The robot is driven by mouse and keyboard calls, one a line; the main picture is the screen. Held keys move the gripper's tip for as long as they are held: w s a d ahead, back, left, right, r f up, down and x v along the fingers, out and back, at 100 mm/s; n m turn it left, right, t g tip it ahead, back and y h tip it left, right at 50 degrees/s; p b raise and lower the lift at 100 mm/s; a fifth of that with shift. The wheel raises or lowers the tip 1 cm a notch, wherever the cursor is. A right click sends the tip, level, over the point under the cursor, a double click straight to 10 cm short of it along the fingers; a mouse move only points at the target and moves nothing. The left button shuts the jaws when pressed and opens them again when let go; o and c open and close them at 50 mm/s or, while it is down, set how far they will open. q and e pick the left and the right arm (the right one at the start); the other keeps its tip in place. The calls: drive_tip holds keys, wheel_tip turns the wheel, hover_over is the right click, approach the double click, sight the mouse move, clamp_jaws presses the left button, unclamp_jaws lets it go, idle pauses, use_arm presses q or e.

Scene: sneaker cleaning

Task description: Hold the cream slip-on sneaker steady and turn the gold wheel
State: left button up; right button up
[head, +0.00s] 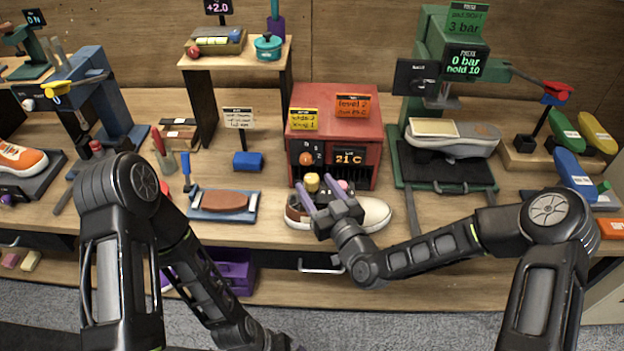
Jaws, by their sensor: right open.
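A cream sneaker (376,213) with a brown part at its left end lies sideways on the bench in front of the red box (335,118). My right gripper (313,182) reaches over the sneaker from the front and hides its middle. Its two purple fingers are apart, with their tips on either side of a small gold wheel (312,180) low on the red box's front. I cannot tell whether the fingers touch the wheel.
Beside the wheel are an orange knob (306,158) and a display (348,158) reading 21 C. A green press (452,60) with another pale shoe (452,135) stands right. A brown brush-like block (219,201) on a blue tray (204,214) lies left of the sneaker.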

drive_tip(key=shift+x, duration=1.55)
clamp_jaws()
